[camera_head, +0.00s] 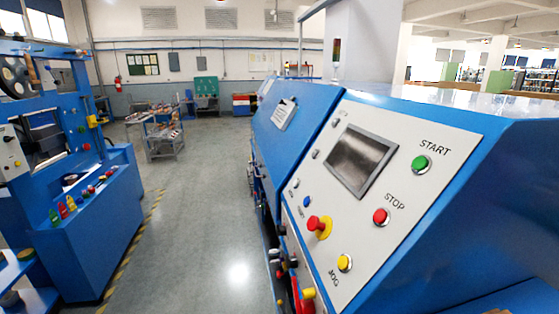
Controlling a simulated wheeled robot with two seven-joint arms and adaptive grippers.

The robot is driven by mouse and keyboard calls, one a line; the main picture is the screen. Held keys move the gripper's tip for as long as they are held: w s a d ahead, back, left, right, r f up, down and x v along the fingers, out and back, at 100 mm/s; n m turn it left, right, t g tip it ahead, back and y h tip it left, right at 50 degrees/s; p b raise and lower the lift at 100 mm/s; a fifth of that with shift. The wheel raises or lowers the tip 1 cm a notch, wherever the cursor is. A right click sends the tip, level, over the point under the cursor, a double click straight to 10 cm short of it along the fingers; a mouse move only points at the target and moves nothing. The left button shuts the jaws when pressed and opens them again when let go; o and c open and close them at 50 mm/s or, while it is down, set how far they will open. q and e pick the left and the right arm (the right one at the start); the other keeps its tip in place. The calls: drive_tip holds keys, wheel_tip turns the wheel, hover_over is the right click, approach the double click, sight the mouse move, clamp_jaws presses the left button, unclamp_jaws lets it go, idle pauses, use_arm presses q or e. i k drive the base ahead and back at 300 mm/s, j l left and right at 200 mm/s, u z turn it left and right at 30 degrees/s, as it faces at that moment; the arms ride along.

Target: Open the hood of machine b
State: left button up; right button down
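A large blue machine (470,215) fills the right side, close to me. Its sloped light control panel (345,235) carries a dark screen (360,160), a green START button (421,164), a red STOP button (381,216) and a yellow JOG button (345,262). Beyond the panel is a sloped blue cover (300,130) with a white plate on it; it looks closed. Another blue machine (95,215) stands at the left. No readable marking shows which one is machine b. Neither of my grippers is in view.
A grey floor aisle (205,200) runs free between the machines, with a yellow-black stripe (135,240) along the left one. A cart (162,137) with parts stands farther back. A red emergency knob (316,224) sticks out from the panel.

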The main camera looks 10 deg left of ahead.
sight(278, 152)
drive_tip(key=i+j, duration=0.2)
drive_tip(key=j, duration=0.2)
drive_tip(key=i+j, duration=0.2)
drive_tip(key=j, duration=0.15)
drive_tip(key=i+j, duration=0.15)
drive_tip(key=j, duration=0.25)
drive_tip(key=i+j, duration=0.2)
drive_tip(key=j, duration=0.2)
drive_tip(key=i+j, duration=0.2)
drive_tip(key=j, duration=0.15)
drive_tip(key=i+j, duration=0.55)
drive_tip(key=i+z, duration=0.05)
drive_tip(key=i, duration=0.05)
